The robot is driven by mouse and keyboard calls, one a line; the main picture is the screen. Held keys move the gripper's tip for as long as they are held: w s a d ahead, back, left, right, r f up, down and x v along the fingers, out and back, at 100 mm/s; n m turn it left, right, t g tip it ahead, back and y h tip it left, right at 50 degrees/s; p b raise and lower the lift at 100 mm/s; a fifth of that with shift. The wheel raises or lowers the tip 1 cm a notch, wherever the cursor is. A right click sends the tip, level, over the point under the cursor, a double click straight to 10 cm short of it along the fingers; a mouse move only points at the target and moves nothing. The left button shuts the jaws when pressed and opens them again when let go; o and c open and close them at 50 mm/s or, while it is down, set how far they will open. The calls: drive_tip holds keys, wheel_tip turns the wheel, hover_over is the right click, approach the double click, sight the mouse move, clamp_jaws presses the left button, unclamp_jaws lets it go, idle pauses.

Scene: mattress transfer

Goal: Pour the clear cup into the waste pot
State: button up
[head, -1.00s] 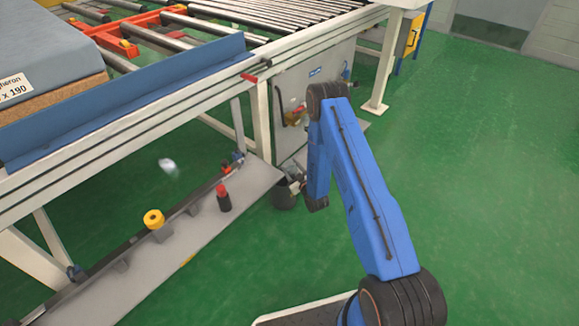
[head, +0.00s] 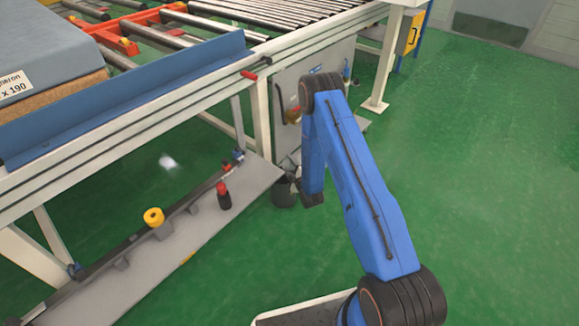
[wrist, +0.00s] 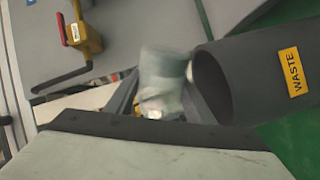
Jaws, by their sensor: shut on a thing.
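The waste pot (head: 283,194) is a dark grey bucket on the floor beside the table leg in the head view. In the wrist view the pot (wrist: 245,80), with its yellow WASTE label, appears on its side because my wrist is rolled. The clear cup (wrist: 163,82) is blurred and see-through, held between the fingers of my gripper (wrist: 158,108). It is just outside the pot's open rim and lies strongly tilted relative to the pot. I cannot tell whether it touches the rim or what it contains. In the head view my arm hides most of the gripper.
A grey panel with a red-handled yellow valve (wrist: 82,36) stands close by. A low grey shelf (head: 205,232) carries a red-and-black bottle (head: 223,196) and a yellow roll (head: 153,217). The roller table (head: 160,104) runs above. Green floor at the right is clear.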

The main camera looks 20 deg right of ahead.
drive_tip(key=n, duration=0.1)
drive_tip(key=a+n, duration=0.1)
drive_tip(key=n, duration=0.1)
drive_tip(key=r+n+h, duration=0.1)
drive_tip(key=n, duration=0.1)
drive_tip(key=shift+a+r, duration=0.1)
drive_tip(key=shift+a, duration=0.2)
idle(1.4)
